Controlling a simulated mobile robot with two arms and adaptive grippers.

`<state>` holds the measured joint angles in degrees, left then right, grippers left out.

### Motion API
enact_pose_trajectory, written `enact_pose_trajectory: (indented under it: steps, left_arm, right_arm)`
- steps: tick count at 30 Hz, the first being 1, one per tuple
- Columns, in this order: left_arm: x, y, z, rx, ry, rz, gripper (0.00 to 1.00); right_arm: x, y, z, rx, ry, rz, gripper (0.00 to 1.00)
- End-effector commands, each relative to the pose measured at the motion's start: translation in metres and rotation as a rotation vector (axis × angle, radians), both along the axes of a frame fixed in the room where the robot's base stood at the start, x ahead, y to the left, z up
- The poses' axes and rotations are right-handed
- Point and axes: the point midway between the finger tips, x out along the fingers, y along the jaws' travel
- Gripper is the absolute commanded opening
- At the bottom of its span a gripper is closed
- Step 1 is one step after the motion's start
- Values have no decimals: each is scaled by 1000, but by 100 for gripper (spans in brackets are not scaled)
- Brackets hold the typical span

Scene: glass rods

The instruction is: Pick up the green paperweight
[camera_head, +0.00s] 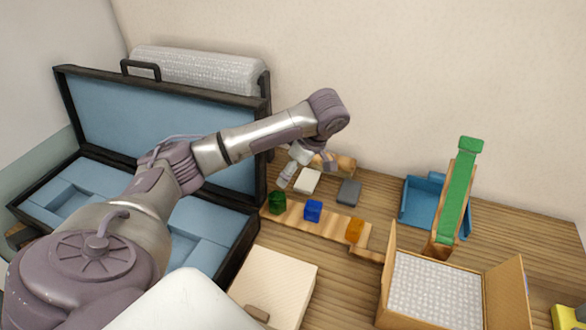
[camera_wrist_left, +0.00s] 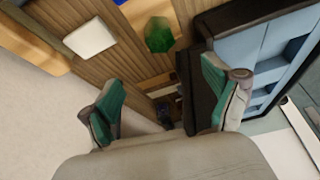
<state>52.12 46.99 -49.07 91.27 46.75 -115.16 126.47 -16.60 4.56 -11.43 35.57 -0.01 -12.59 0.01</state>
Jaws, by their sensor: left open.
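The green paperweight (camera_head: 277,202) is a small dark green faceted block. It sits at the left end of a wooden strip, close to the open case. In the left wrist view the green paperweight (camera_wrist_left: 160,35) is at the top centre, beyond the spread fingers. My left gripper (camera_wrist_left: 164,88) is open, with green finger pads and nothing between them. In the head view my left gripper (camera_head: 287,176) is small, partly hidden by the wrist, and apart from the paperweight, above and slightly right of it in the picture. My right gripper is not in view.
A blue block (camera_head: 313,211) and an orange block (camera_head: 355,230) share the strip. A white block (camera_head: 307,181) and a grey block (camera_head: 349,192) lie behind. The open case (camera_head: 263,130) is at left; a box (camera_head: 395,310) and blue tray (camera_head: 407,212) are at right.

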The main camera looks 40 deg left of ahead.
Motion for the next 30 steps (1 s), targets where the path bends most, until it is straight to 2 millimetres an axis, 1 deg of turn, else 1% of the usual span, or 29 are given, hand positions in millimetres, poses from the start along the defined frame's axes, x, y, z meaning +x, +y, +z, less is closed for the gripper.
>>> enact_pose_trajectory:
  steps: [1, 4, 6, 8, 12, 14, 21, 26, 27, 30]
  left_arm:
    - [-1, 1, -5, 0, 2, 1, 89]
    - [-2, 5, -20, -2, 4, 1, 89]
    - [-3, 10, -34, -2, 6, 1, 89]
    - [-4, 16, -38, 1, 5, 2, 89]
    - [-5, 25, -62, 1, 4, 1, 89]
    - [-5, 28, -69, 1, 3, 1, 89]
    - [-6, 33, -86, 1, 3, 1, 89]
    - [-6, 38, -108, 1, 4, 2, 89]
    - [-6, 40, -115, 1, 4, 2, 89]
    - [-7, 44, -125, 2, 2, 1, 89]
  right_arm:
    - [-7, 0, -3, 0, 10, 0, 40]
    - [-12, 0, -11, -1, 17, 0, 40]
    - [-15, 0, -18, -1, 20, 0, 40]
    - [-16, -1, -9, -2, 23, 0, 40]
    - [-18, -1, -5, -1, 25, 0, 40]
    - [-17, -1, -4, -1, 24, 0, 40]
    - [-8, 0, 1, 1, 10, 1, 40]
    - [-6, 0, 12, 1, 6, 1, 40]
    - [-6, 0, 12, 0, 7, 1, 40]
    - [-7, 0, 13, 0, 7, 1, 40]
